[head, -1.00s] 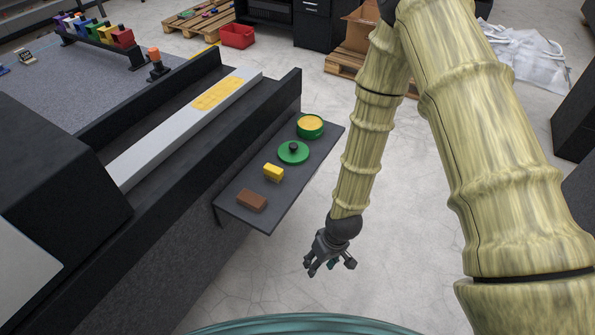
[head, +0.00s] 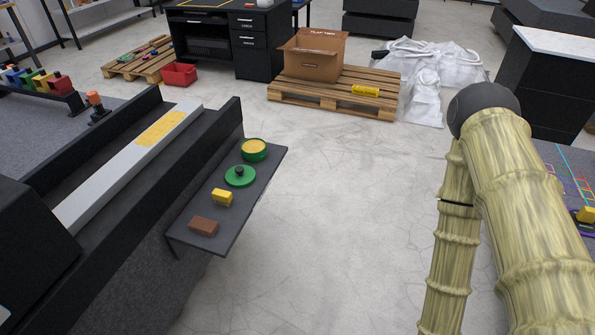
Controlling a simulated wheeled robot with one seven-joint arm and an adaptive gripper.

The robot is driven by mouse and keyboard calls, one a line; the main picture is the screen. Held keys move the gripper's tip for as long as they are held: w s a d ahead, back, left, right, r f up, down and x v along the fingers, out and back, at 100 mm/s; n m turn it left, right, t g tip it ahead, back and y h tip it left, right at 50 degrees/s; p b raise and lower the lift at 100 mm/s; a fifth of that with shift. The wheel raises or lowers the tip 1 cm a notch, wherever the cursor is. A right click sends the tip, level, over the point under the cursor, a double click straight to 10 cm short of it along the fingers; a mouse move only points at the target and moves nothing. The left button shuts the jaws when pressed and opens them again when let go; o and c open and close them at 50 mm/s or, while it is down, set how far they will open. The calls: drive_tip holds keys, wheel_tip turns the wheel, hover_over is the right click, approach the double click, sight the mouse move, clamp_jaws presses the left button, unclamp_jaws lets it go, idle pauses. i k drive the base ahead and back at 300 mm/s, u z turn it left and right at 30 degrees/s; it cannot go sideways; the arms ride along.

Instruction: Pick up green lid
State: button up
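The green lid (head: 240,176) is a round disc with a black knob on top. It lies flat on a dark side shelf (head: 236,222) attached to the machine at the left. A round green container (head: 254,150) with yellow contents stands just behind the lid. A yellow block (head: 222,197) and a brown block (head: 203,226) lie on the shelf in front of the lid. My arm is at the right of the head view, well apart from the shelf. My gripper is out of the frame.
A long dark machine bed with a pale rail (head: 130,165) borders the shelf on the left. The floor (head: 330,210) right of the shelf is clear. A cardboard box (head: 312,58) stands on a wooden pallet (head: 340,101) behind. A red bin (head: 179,75) stands at the back left.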

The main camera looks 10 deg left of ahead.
sight(239, 176)
drive_tip(key=z, duration=1.35)
drive_tip(key=i, duration=1.4)
drive_tip(key=u, duration=2.95)
